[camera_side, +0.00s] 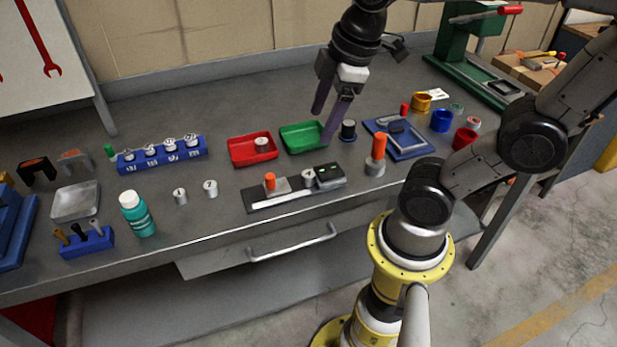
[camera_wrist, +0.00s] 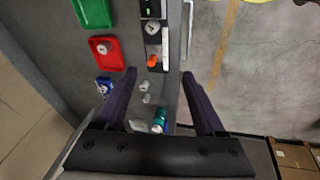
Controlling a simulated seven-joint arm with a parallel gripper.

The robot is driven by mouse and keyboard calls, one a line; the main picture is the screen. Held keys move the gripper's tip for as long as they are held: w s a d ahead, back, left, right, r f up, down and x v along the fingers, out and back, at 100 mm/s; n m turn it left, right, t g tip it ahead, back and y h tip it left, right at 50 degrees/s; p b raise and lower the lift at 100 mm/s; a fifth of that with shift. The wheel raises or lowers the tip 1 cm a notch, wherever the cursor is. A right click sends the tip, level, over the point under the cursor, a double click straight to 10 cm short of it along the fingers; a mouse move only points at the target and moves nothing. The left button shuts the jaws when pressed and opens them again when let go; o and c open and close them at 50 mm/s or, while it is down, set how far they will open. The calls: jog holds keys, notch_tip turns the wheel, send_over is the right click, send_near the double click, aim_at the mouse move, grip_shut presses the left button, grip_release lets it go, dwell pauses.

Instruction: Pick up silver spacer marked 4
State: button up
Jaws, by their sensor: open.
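Several small silver spacers with dark marks on top are in view. One spacer (camera_side: 261,142) is in the red tray (camera_side: 234,160); its top in the wrist view (camera_wrist: 103,48) looks like a 4, but is too small to be sure. Two spacers stand on the bench, one at left (camera_side: 180,196) and one at right (camera_side: 210,188). Another spacer (camera_side: 308,178) sits at the black gauge. Several more stand in a row on the blue rack (camera_side: 165,161), their marks unclear. My gripper (camera_side: 328,124) is open and empty, above the bench near the green tray (camera_side: 297,143).
The gauge (camera_side: 331,176) and an orange-handled tool (camera_side: 376,158) stand near the front edge. A teal bottle (camera_side: 138,215) and blue tool holder (camera_side: 87,243) are at left. A blue tray (camera_side: 412,151) and several coloured cups lie right. The bench behind the trays is clear.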

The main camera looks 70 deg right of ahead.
jog(key=w+d+f+n+g, duration=0.2)
jog(key=w+d, duration=0.1)
jog(key=w, duration=0.1)
jog(key=g, duration=0.2)
send_over(309, 174)
jog(key=shift+m, duration=0.3)
jog(key=f, duration=1.1)
jog(key=shift+w+d+f, duration=0.15)
jog(key=shift+w+d, duration=0.15)
jog(key=f, duration=0.4)
jog(key=shift+s+a, duration=0.3)
jog(key=shift+f, duration=0.55)
grip_shut()
